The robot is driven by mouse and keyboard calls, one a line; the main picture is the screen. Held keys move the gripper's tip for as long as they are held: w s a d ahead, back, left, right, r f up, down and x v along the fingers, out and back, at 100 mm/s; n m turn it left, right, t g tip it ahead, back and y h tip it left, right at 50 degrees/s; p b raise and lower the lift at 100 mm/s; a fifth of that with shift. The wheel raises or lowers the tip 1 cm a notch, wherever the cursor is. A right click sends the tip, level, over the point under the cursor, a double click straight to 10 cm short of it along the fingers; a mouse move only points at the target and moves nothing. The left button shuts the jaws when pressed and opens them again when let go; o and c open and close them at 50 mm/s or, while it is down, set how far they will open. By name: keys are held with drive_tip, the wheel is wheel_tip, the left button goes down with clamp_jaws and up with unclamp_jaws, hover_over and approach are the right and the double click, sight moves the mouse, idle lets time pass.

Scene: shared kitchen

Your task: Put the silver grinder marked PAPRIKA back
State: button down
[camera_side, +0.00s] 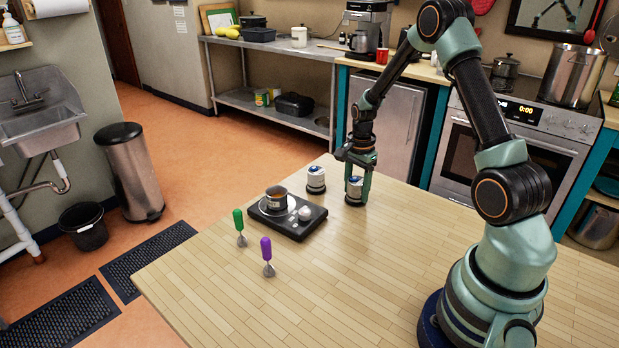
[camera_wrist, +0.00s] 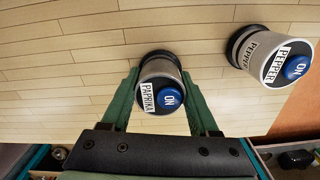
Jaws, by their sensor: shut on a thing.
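The silver grinder marked PAPRIKA (camera_wrist: 161,71) stands between the fingers of my gripper (camera_wrist: 163,88) in the wrist view, its blue ON button facing the camera. In the side view the PAPRIKA grinder (camera_side: 354,192) stands upright at the far part of the wooden table, and my gripper (camera_side: 357,181) is shut on it from above. A similar silver grinder marked PEPPER (camera_wrist: 262,55) stands apart from it, to the right in the wrist view. The PEPPER grinder also shows in the side view (camera_side: 316,180), left of my gripper.
A dark hot plate (camera_side: 291,223) with a small pot (camera_side: 276,196) on it stands left of the grinders. A green-handled tool (camera_side: 239,225) and a purple-handled tool (camera_side: 267,255) stand near the table's left edge. The table (camera_side: 400,260) is bare to the right and front.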

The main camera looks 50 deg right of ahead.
sight(357, 179)
drive_tip(key=shift+f, duration=0.1)
drive_tip(key=shift+c, duration=0.7)
unclamp_jaws()
wheel_tip(357, 179, up, 12)
drive_tip(key=shift+r, duration=0.1)
drive_tip(key=s+a+r+n+t, duration=0.2)
drive_tip(key=s+a+r+n, duration=0.1)
drive_tip(key=a+n, duration=0.3)
drive_tip(key=s+a+r+n+t, duration=0.1)
drive_tip(key=s+a+r+n, duration=0.2)
drive_tip(key=a+n, duration=0.4)
drive_tip(key=s+a+r+n+t, duration=0.2)
drive_tip(key=a+r+n, duration=0.3)
drive_tip(key=a, duration=0.3)
drive_tip(key=shift+s+a+r+n+t, duration=0.35)
drive_tip(key=shift+s+a+n, duration=0.1)
drive_tip(key=shift+n, duration=0.45)
